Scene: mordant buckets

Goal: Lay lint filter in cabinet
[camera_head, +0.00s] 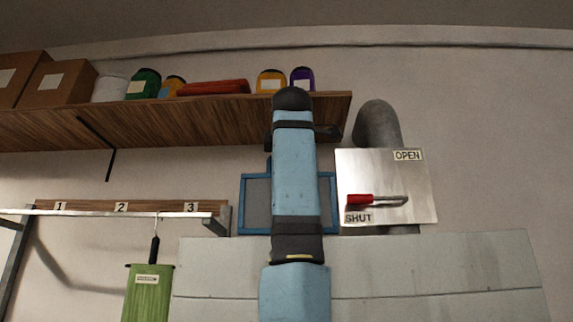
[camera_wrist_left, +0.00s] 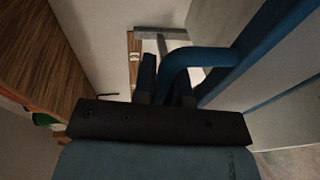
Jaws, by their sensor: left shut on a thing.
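The lint filter is a grey mesh panel in a blue frame (camera_head: 257,205), upright behind my left arm in the head view. The arm hides its middle. In the left wrist view its blue bent handle (camera_wrist_left: 195,60) runs into the dark fingers of my left gripper (camera_wrist_left: 165,88), which is shut on it. In the head view most of that gripper is hidden behind the arm. A large pale panelled body (camera_head: 440,270), perhaps the cabinet, fills the lower right below the filter; no opening shows. My right gripper is not in view.
A wooden shelf (camera_head: 180,122) with boxes and jars runs above. A metal plate (camera_head: 385,170) marked OPEN and SHUT, with a red-handled lever (camera_head: 362,199), is right of the filter, before a grey pipe (camera_head: 377,125). A green item (camera_head: 147,295) hangs from the rail (camera_head: 100,213) at left.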

